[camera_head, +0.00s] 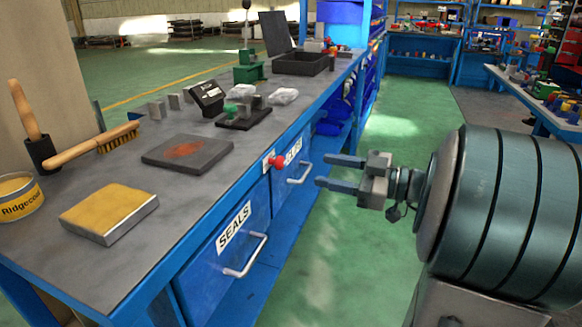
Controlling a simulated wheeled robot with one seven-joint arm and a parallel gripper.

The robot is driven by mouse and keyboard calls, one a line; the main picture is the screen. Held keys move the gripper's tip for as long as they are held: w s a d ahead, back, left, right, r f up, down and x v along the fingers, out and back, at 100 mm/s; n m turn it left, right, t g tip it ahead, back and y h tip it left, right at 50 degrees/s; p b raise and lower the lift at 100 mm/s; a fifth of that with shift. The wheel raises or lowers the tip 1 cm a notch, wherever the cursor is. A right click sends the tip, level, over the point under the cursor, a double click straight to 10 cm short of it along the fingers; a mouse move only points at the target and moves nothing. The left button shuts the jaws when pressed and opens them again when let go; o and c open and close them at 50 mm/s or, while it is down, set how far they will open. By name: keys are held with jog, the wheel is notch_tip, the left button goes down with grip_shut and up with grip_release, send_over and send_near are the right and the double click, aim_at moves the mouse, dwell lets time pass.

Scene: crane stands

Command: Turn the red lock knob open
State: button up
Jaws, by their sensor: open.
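The red lock knob (277,162) sticks out from the front face of the blue workbench, near the top of the drawer fronts. A small pale plate sits behind it. My gripper (322,171) is open and empty, to the right of the knob. Its two fingers point left toward the bench front, with a visible gap between them and the knob. The blue drawer (225,262) labelled SEALS has a pale bar handle, and another labelled drawer (290,172) with a handle is beside the knob. Both drawers look shut.
The grey benchtop (190,215) holds a yellow-topped block (110,211), a dark slab (187,153), a brush (92,146), a tin (18,196) and a black tray (300,63). Green floor (345,240) lies clear beside the bench. Another bench (530,100) stands at right.

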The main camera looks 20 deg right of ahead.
aim_at(283, 163)
jog(key=x, duration=0.8)
jog(key=shift+w+a+b, duration=0.2)
jog(key=shift+a+b, duration=0.15)
jog(key=c, duration=1)
